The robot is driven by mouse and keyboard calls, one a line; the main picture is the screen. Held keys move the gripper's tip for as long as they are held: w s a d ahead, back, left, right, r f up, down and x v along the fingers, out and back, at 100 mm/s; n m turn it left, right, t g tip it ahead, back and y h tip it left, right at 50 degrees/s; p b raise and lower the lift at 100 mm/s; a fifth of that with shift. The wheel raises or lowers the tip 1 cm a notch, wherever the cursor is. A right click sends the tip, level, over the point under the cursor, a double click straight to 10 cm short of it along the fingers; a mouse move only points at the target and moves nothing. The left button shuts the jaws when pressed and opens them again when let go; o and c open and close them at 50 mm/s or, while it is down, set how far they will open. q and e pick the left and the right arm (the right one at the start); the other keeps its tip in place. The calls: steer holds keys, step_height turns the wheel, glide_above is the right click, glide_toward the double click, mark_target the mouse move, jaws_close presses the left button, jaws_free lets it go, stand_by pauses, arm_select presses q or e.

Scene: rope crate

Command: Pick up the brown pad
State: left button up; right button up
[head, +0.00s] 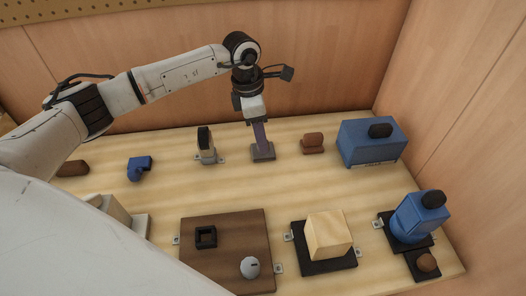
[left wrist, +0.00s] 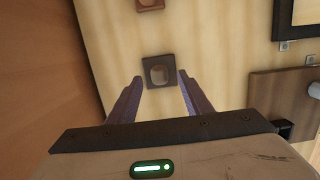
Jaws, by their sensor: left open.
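A small brown pad-like block (head: 312,143) lies at the back of the table, right of a dark grey square piece (head: 262,152). In the left wrist view a brown piece (left wrist: 150,4) is cut off by the top edge. Other brown pieces are a block (head: 73,168) at the far left and a rounded one (head: 427,262) on a black plate at front right; I cannot tell which is the named pad. My left gripper (head: 261,146) points down over the grey square piece, open and empty. In the left wrist view that piece (left wrist: 158,71) shows beyond the fingertips. My right gripper is out of view.
A blue box (head: 368,144) with a black top piece stands at back right, near the wooden side wall (head: 455,90). A clamp-like grey and black piece (head: 206,145) stands left of my gripper. A brown board (head: 225,222) and a wooden cube (head: 328,234) are in front.

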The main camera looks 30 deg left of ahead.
arm_select(q)
step_height(320, 180, down, 3)
steer(key=shift+w+d+r+b, duration=0.15)
steer(key=shift+r+b, duration=0.05)
steer(key=shift+b, duration=0.25)
steer(key=shift+r, duration=0.15)
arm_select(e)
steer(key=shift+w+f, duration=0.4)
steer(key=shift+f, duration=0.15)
arm_select(q)
jaws_close()
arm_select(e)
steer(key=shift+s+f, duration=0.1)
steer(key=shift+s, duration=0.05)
arm_select(q)
steer(key=shift+r, duration=0.1)
